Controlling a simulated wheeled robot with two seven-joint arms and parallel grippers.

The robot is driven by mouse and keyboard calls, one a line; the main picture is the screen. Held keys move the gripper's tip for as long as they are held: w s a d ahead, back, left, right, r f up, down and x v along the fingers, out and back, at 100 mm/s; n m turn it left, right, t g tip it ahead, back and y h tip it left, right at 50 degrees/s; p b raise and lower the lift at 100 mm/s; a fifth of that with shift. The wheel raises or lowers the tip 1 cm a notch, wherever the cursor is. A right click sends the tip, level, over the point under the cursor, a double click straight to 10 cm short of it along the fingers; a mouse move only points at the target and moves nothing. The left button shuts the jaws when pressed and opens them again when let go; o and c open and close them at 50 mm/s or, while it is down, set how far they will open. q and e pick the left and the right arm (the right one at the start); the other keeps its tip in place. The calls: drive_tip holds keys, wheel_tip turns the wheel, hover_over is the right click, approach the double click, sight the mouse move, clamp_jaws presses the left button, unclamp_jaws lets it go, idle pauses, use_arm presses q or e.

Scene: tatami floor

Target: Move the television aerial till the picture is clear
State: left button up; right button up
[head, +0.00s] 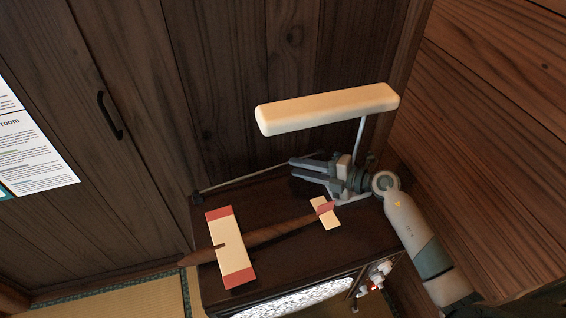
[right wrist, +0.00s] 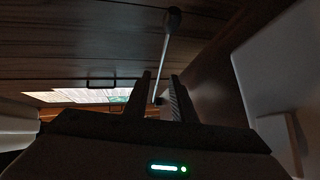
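The television (head: 290,215) is a dark wooden box; its screen (head: 300,298) shows grey speckle along the bottom of the head view. A thin aerial rod (head: 245,178) runs along its back, from the back left corner up towards my right gripper. My right gripper (head: 293,170) is above the back right of the television, fingers pointing left and apart. In the right wrist view, the rod (right wrist: 163,65) with a rounded end rises from the gap between the fingers (right wrist: 158,90); I cannot tell whether it touches them. My left gripper is not in view.
A toy plane (head: 262,236) with cream and red wings lies across the television top. A lamp with a long cream shade (head: 327,109) stands close behind my right gripper. Wooden walls enclose the back and right. Knobs (head: 376,277) are on the television's front.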

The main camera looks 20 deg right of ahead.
sight(260, 172)
drive_tip(key=x, duration=0.5)
drive_tip(key=shift+w+a+f, duration=0.1)
drive_tip(key=shift+w+a, duration=0.2)
drive_tip(key=shift+a, duration=0.05)
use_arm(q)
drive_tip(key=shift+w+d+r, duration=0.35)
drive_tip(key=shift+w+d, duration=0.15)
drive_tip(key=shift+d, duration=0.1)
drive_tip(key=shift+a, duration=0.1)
